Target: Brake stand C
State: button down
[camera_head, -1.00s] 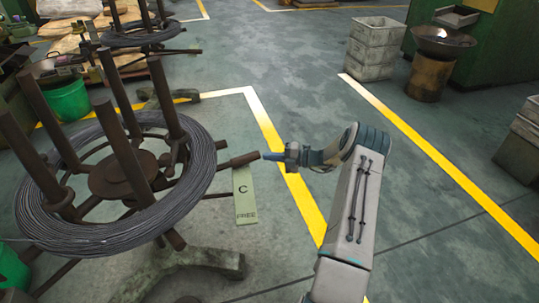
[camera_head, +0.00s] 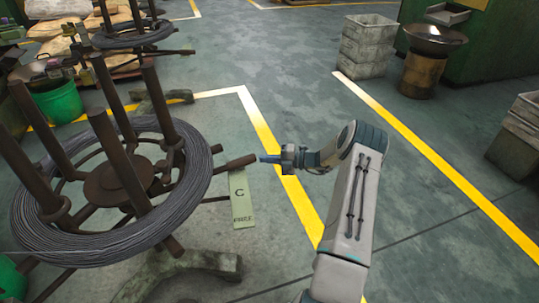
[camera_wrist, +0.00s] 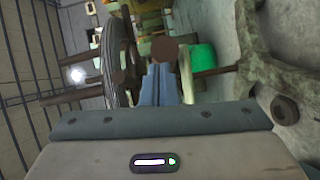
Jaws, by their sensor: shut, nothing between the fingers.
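Stand C (camera_head: 120,185) is a rusty brown reel stand at left, with upright posts and a coil of dark wire (camera_head: 190,195). A brown bar (camera_head: 236,164) sticks out to the right from it. A pale green tag (camera_head: 240,215) reading "C" and "FREE" hangs at the bar. My gripper (camera_head: 264,159) is shut and empty, its blue fingertips at the bar's end. In the wrist view, the bar's round brown end (camera_wrist: 165,49) shows just beyond the shut fingers (camera_wrist: 160,80). I cannot tell whether they touch.
Another reel stand (camera_head: 135,35) and a green bucket (camera_head: 60,102) are at back left. Stacked grey crates (camera_head: 368,45) and a bowl on a drum (camera_head: 432,50) stand at back right. A yellow floor line (camera_head: 285,170) runs under my gripper. Open floor lies behind.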

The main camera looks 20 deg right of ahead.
jog(key=p+v, duration=0.1)
jog(key=v, duration=1.1)
jog(key=shift+d+p, duration=0.3)
jog(key=shift+d, duration=0.05)
